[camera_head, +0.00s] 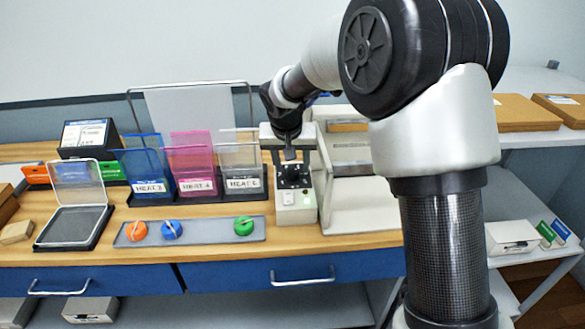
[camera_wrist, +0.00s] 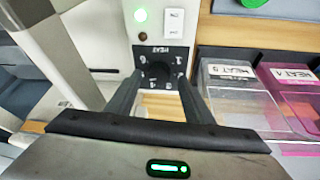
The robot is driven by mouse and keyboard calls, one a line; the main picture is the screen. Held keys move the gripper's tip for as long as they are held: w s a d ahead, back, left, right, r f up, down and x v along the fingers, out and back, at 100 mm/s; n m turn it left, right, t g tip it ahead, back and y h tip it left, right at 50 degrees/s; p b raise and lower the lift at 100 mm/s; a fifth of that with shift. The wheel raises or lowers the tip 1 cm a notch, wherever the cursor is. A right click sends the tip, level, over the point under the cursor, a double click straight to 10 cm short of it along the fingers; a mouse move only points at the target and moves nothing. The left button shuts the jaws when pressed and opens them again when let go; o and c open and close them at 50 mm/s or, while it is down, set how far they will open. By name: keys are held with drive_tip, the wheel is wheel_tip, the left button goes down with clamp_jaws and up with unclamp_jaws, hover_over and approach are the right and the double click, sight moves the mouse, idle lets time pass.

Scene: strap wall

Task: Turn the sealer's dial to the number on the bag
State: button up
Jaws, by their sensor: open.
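The sealer (camera_head: 297,214) is a pale upright box with a black panel, a white switch and a lit green lamp. In the wrist view its dial (camera_wrist: 158,71) is a dark round knob on the black panel marked HEAT, with small white numbers around it. My gripper (camera_wrist: 158,88) is open, one finger at each side of the dial; I cannot tell whether they touch it. In the head view my gripper (camera_head: 290,156) hangs at the sealer's front and hides the dial. Clear (camera_head: 243,168), pink (camera_head: 195,165) and blue (camera_head: 145,166) bags stand left, with HEAT labels; the numbers are hard to read.
A grey tray (camera_head: 200,238) with orange, blue and green round pieces lies before the bags. A clear-lidded black box (camera_head: 76,215) stands left. A pale open-fronted unit (camera_head: 350,205) stands close to the sealer's right. Blue drawers (camera_head: 240,277) are under the wooden counter.

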drive_tip(key=shift+x, duration=1)
drive_tip(key=c, duration=1)
drive_tip(key=shift+c, duration=0.2)
drive_tip(key=n+p, duration=0.1)
drive_tip(key=n, duration=0.1)
drive_tip(key=n+y, duration=0.1)
drive_tip(key=n, duration=0.1)
drive_tip(key=shift+d+r+n+p, duration=0.1)
drive_tip(key=shift+d+n+p, duration=0.1)
drive_tip(key=shift+n+p, duration=0.2)
drive_tip(key=shift+d+n+y+p, duration=0.1)
drive_tip(key=shift+n+y+p, duration=0.5)
drive_tip(key=shift+n+p, duration=1.15)
drive_tip(key=shift+n+b, duration=0.5)
drive_tip(key=shift+n, duration=0.05)
